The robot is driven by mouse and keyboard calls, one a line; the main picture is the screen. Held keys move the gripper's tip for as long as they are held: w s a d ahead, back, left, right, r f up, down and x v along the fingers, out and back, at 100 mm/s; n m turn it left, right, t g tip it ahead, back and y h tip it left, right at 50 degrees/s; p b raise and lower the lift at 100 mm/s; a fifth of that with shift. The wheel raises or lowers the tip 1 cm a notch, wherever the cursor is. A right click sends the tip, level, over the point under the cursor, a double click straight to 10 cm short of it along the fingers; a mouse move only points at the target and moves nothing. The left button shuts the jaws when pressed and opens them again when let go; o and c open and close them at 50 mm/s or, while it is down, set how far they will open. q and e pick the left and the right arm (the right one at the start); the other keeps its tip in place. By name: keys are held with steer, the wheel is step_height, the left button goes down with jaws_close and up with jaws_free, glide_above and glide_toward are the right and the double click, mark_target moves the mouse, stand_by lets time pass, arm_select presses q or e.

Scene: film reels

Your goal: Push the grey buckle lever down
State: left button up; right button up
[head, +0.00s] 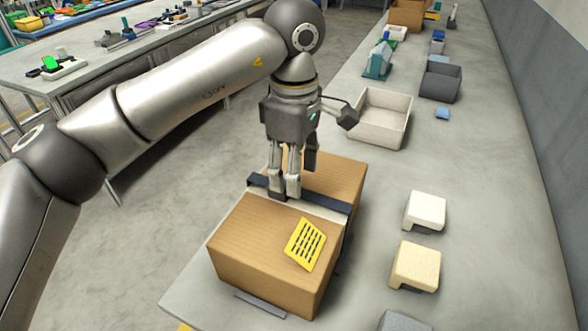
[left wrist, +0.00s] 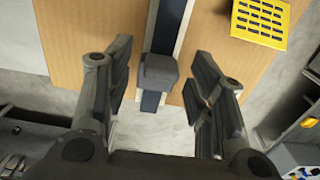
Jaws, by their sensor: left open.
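A cardboard box (head: 250,245) with a yellow label (head: 305,245) stands on the grey table. A dark strap (head: 326,202) runs across its top over a pale band. In the left wrist view a dark grey block (left wrist: 160,72), which looks like the buckle lever, sits on the strap (left wrist: 168,28) near the box edge. My left gripper (head: 286,191) points down at the strap. It is open, with its two fingers (left wrist: 160,100) apart on either side of the grey block. I cannot tell whether they touch anything. In the head view the fingers make the lever hard to pick out.
A cream block (head: 425,208) and a yellowish block (head: 416,264) lie right of the box. A wall runs along the right. Open floor lies left of the table.

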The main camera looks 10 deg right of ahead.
arm_select(q)
steer(key=shift+f, duration=0.5)
arm_select(e)
steer(key=shift+w+d+r, duration=0.1)
steer(key=shift+w+d, duration=0.05)
steer(key=shift+w, duration=0.8)
arm_select(q)
steer(key=c, duration=1)
steer(key=shift+s+d+t+y, duration=0.25)
steer(key=shift+t+y, duration=0.15)
steer(key=shift+y, duration=0.2)
steer(key=shift+s+d+t+y, duration=0.1)
steer(key=shift+d+t+y, duration=0.1)
steer(key=shift+t+y, duration=0.3)
steer(key=shift+c, duration=0.2)
steer(key=shift+d+f+t+y+b, duration=0.15)
steer(key=shift+t+y+b, duration=0.15)
steer(key=shift+y, duration=0.3)
arm_select(e)
steer(key=shift+s+f, duration=0.3)
steer(key=shift+s, duration=0.15)
arm_select(q)
steer(key=o, duration=1)
steer(key=shift+s, duration=0.1)
